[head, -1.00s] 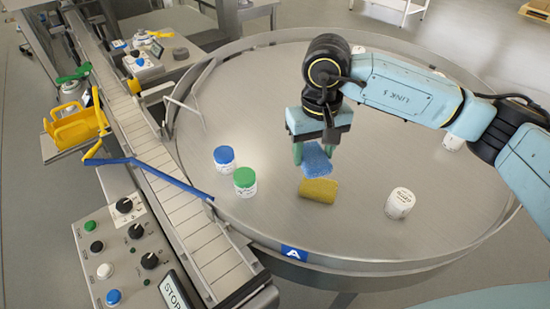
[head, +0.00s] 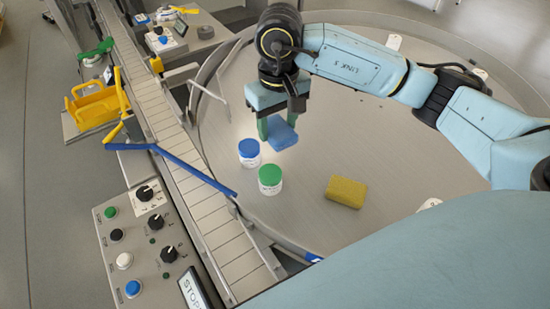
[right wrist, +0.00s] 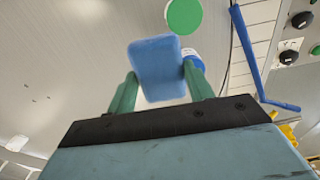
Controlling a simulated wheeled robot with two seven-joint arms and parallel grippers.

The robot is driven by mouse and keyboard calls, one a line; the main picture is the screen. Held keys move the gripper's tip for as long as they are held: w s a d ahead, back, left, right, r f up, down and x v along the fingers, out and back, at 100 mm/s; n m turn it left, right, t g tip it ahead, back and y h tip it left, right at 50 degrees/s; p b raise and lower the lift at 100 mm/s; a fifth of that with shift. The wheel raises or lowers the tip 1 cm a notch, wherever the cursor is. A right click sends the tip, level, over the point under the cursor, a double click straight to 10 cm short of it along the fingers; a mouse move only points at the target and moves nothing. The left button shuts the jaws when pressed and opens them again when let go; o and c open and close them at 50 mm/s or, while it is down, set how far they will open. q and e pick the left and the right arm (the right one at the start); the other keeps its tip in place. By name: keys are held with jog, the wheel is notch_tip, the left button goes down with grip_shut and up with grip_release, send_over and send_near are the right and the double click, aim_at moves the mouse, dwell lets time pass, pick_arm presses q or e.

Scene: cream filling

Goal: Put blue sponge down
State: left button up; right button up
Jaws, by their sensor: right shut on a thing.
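The blue sponge (head: 283,136) is between the green fingers of my right gripper (head: 278,126), which is shut on it. It is over the round metal table (head: 330,140), right of the jars; I cannot tell whether it touches the surface. In the right wrist view the blue sponge (right wrist: 157,62) shows tilted between the fingers of the right gripper (right wrist: 160,85). My left gripper is not in view.
A blue-lidded jar (head: 249,153) and a green-lidded jar (head: 270,180) stand close by. A yellow sponge (head: 346,191) lies to the right. The conveyor (head: 190,150) with a blue guide bar (head: 190,168) runs along the left. The table between the blue and yellow sponges is clear.

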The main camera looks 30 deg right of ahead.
pick_arm(q)
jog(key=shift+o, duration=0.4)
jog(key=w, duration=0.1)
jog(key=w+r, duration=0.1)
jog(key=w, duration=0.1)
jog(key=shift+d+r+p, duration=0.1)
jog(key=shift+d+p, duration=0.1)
jog(key=shift+p, duration=0.1)
pick_arm(e)
jog(key=d, duration=0.2)
jog(key=shift+s+d+f, duration=0.3)
jog(key=shift+s+d, duration=0.05)
jog(key=shift+s, duration=0.05)
send_over(288, 162)
notch_tip(288, 162, down, 4)
jog(key=shift+s+f, duration=0.1)
jog(key=shift+f, duration=0.7)
notch_tip(288, 162, down, 4)
jog(key=shift+r, duration=0.25)
jog(key=shift+f, duration=0.2)
jog(key=o, duration=1)
jog(key=shift+r, duration=0.1)
jog(key=shift+c, duration=0.2)
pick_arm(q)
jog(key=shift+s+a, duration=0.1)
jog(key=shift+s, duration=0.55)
pick_arm(e)
jog(key=shift+r, duration=0.1)
